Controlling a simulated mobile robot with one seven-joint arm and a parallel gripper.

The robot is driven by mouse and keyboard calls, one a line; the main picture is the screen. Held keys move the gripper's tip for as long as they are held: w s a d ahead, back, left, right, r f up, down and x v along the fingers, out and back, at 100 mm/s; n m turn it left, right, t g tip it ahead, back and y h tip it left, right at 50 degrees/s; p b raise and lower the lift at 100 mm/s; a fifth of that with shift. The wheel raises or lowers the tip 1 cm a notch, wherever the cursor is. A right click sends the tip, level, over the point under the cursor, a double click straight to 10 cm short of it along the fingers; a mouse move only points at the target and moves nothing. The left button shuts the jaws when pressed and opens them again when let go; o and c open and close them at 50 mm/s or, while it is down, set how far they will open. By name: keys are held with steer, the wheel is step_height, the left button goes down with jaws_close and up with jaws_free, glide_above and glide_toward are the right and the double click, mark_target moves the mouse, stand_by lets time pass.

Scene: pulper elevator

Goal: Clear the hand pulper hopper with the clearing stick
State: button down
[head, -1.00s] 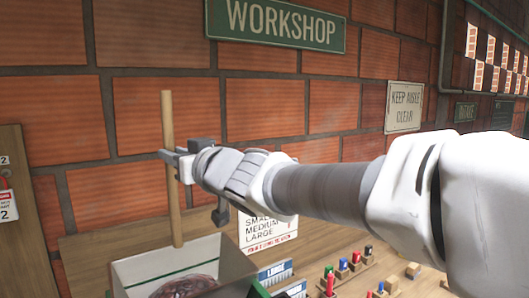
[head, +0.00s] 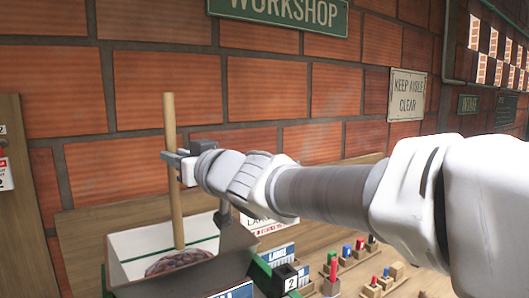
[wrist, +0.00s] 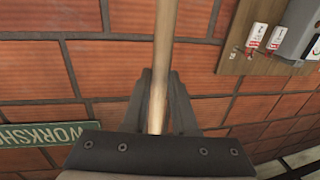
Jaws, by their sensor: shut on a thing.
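The clearing stick (head: 171,118) is a long pale wooden rod, standing nearly upright. My gripper (head: 176,158) is shut on it around its middle. The wrist view also shows the stick (wrist: 164,45) between the two dark fingers of my gripper (wrist: 160,100). The hopper (head: 128,248) is an open box with pale inner walls and a green line, below my gripper. A dark reddish-brown clump (head: 178,263) lies inside it. The stick's lower end is inside the hopper outline, just above or at the clump; I cannot tell whether they touch.
A brick wall (head: 270,90) stands close behind. Right of the hopper, the wooden bench (head: 318,210) carries a black block marked 2 (head: 284,278) and several small coloured pegs in wooden holders (head: 350,258). A wooden board (head: 20,200) stands at the left.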

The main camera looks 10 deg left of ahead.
steer(key=shift+f+b, duration=1.95)
steer(key=shift+f, duration=0.75)
steer(key=shift+r, duration=0.1)
step_height(320, 180, up, 14)
steer(key=p, duration=1.5)
steer(key=shift+r, duration=0.2)
steer(key=shift+d, duration=0.1)
steer(key=p, duration=0.2)
glide_toward(171, 106)
steer(key=shift+s+d, duration=0.4)
steer(key=shift+s, duration=0.5)
steer(key=shift+s+d, duration=0.4)
steer(key=shift+s, duration=0.45)
steer(key=shift+s+d, duration=0.4)
steer(key=shift+s, duration=0.5)
